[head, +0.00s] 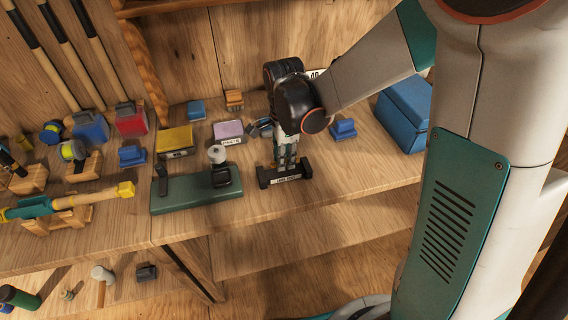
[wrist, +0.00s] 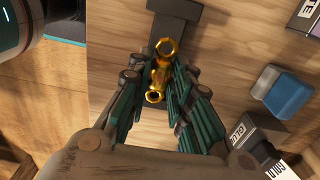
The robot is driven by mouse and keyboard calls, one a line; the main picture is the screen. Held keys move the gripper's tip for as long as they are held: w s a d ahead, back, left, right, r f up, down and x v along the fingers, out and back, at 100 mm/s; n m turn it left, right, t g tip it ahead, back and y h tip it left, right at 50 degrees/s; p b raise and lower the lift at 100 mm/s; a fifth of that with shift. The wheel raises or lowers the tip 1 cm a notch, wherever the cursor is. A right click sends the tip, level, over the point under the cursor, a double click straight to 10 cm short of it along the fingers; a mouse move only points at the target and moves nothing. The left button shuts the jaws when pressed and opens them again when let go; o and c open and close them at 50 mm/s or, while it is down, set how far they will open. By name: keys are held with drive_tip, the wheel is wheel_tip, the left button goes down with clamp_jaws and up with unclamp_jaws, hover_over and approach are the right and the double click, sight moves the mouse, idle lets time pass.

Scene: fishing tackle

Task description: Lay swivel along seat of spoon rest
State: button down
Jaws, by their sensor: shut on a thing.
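The swivel (wrist: 157,82) is a shiny gold piece with a ring at each end, seen in the wrist view. My gripper (wrist: 160,76) is shut on it, with one teal-and-grey finger on each side. The spoon rest (head: 285,178) is a dark stand with a white label on its front, near the shelf's front edge. In the wrist view its dark bar (wrist: 178,22) runs beneath the swivel, roughly in line with it. My gripper (head: 286,158) points down right over the rest in the head view. I cannot tell whether the swivel touches the seat; the fingers hide part of it.
A green base with a reel-like fitting (head: 197,190) stands just left of the rest. Behind are a lilac box (head: 228,130) and a yellow box (head: 174,140). A small blue item (head: 343,129) and a large blue box (head: 404,112) are right. Bare wood lies right of the rest.

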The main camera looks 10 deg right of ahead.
drive_tip(key=shift+f+b, duration=0.3)
drive_tip(key=shift+f, duration=0.95)
drive_tip(key=shift+f, duration=0.1)
drive_tip(key=c, duration=1.4)
unclamp_jaws()
drive_tip(key=shift+c, duration=0.2)
